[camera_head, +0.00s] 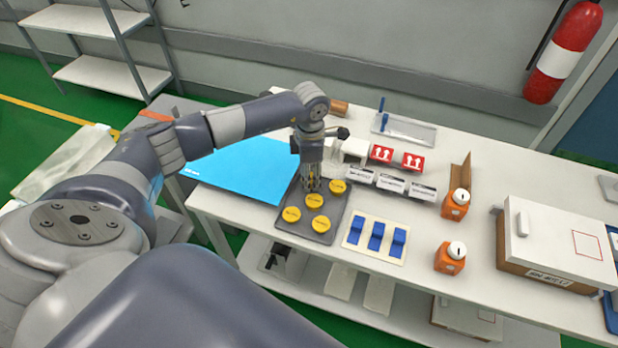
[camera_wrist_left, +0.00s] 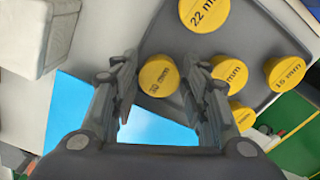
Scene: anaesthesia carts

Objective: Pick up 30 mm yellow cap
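Several round yellow caps sit on a dark grey tray (camera_head: 300,232) on the white table. In the left wrist view, one cap (camera_wrist_left: 158,76) lies between my left gripper's spread fingertips; its label seems to read 30 mm, but the first digit is hard to make out. A cap marked 22 mm (camera_wrist_left: 204,13) lies above it, and a cap that seems marked 15 mm (camera_wrist_left: 286,73) is at the right. My left gripper (camera_head: 312,187) points down over the tray's far part and is open. It also shows in the left wrist view (camera_wrist_left: 159,64). I cannot tell whether its fingers touch the cap.
Other caps (camera_head: 315,200) stand close by. A blue sheet (camera_head: 240,170) lies left of the tray.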

